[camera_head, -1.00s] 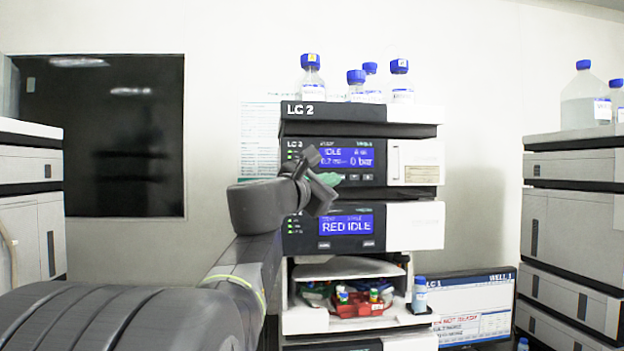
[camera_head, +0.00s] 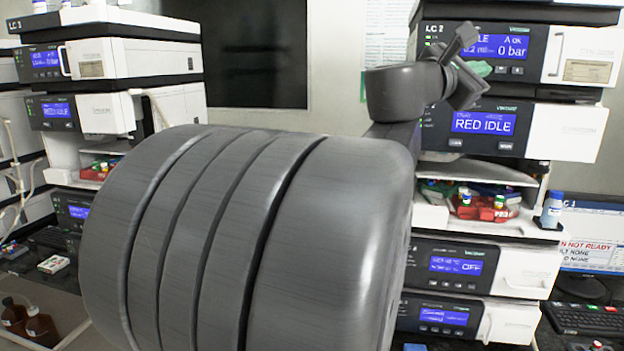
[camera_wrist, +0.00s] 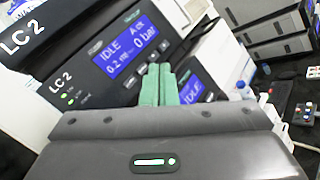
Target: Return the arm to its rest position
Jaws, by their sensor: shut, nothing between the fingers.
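My gripper (camera_wrist: 158,84) shows in the wrist view with its two green fingers together and nothing between them. In the head view my gripper (camera_head: 478,68) is raised in front of the LC 2 stack (camera_head: 585,128), near its upper display. My dark arm fills the middle of the head view and hides much of the room behind it. The wrist view shows the LC 2 front panel (camera_wrist: 72,55) tilted behind the fingers; I cannot tell the gap between them.
An open bay with a red tray (camera_head: 487,208) of small vials sits low in the LC 2 stack, beside a blue-capped bottle (camera_head: 553,209). A monitor (camera_head: 592,240) and keyboard (camera_head: 590,320) stand at right. Another instrument stack (camera_head: 135,60) and brown bottles (camera_head: 38,325) are at left.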

